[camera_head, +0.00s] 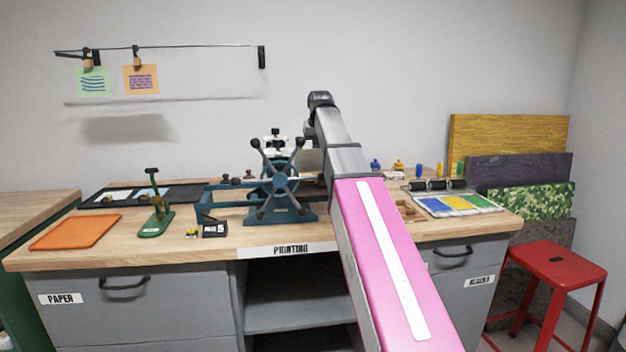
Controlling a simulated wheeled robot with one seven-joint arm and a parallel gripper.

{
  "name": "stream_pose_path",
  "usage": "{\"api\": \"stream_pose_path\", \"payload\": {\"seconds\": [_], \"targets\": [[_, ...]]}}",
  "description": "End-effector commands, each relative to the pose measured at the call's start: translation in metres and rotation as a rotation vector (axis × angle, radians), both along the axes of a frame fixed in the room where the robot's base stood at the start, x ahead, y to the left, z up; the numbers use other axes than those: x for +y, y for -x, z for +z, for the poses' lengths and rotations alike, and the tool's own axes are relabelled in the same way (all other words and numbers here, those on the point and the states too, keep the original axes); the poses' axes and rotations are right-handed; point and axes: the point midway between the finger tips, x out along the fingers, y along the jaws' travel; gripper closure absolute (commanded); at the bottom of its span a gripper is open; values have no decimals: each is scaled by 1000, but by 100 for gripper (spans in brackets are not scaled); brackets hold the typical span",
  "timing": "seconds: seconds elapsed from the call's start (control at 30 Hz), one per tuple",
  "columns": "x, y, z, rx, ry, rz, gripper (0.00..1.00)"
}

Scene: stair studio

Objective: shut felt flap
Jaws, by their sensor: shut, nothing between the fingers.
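The teal printing press (281,190), with a star-shaped hand wheel, stands at the middle of the wooden workbench (330,232). Its low teal frame (225,212) reaches out to the left. I cannot make out a felt flap on it for sure; a thin pale edge shows right of the wheel, partly behind my arm. My pink and grey arm reaches up from the bottom right and bends at a dark joint above the bench. The far end of the arm is hidden behind its own links, and I do not see my gripper.
An orange tray (76,232), a green stand (155,222) and a small black box (215,230) lie left of the press. An ink tray with colour patches (455,204) is at the right. A red stool (556,264) stands on the floor by leaning boards (510,137).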

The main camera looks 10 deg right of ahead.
Motion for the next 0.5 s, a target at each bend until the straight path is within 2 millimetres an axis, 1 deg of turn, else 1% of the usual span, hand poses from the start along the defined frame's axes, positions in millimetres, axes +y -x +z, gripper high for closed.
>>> {"api": "stream_pose_path", "payload": {"seconds": [0.03,0.23,0.5], "targets": [[0,1,-7,6,0,0,100],[0,11,-9,9,0,0,100],[0,17,-9,5,0,0,100]]}}
